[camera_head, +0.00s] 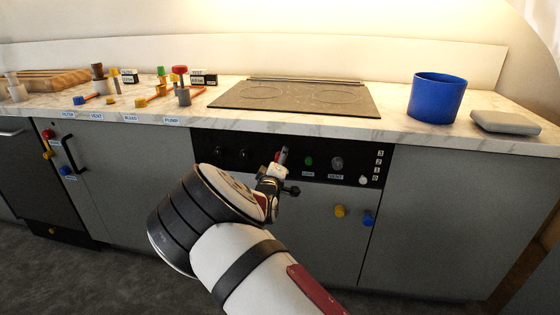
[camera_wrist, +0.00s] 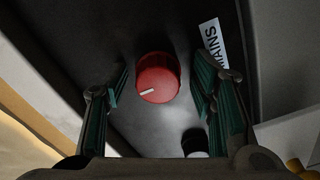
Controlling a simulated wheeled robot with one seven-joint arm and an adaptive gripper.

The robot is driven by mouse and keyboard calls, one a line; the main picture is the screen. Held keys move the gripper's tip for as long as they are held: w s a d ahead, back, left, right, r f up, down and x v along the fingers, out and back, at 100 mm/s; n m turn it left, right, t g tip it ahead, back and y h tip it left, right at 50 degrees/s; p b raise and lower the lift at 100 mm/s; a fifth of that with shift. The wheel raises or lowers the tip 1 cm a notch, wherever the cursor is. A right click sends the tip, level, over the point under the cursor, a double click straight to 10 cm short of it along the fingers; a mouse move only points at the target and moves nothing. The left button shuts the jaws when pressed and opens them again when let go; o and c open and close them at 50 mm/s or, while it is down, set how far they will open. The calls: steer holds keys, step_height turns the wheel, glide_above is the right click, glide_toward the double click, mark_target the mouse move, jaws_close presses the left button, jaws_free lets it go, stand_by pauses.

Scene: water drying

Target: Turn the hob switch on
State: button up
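A round red knob (camera_wrist: 158,78) with a short white mark sits on the dark control panel (camera_head: 230,168) in the wrist view. A white label beside it reads MAINS (camera_wrist: 214,43). No label naming a hob switch is readable. My gripper (camera_wrist: 162,84) is open, with one green-padded finger on each side of the knob. I see a gap on both sides and cannot tell how deep the fingers reach. In the head view my gripper (camera_head: 283,159) is at the panel and hides the red knob.
The panel also carries black knobs (camera_head: 219,152), a green button (camera_head: 308,161), a grey knob (camera_head: 336,163) and a white knob (camera_head: 362,180). The hob (camera_head: 295,96) lies above on the marble counter (camera_head: 395,122). A blue pot (camera_head: 437,97) stands right of it.

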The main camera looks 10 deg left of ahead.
steer(key=shift+s, duration=0.1)
steer(key=s, duration=1.1)
steer(key=shift+s+a, duration=0.2)
steer(key=shift+s, duration=0.2)
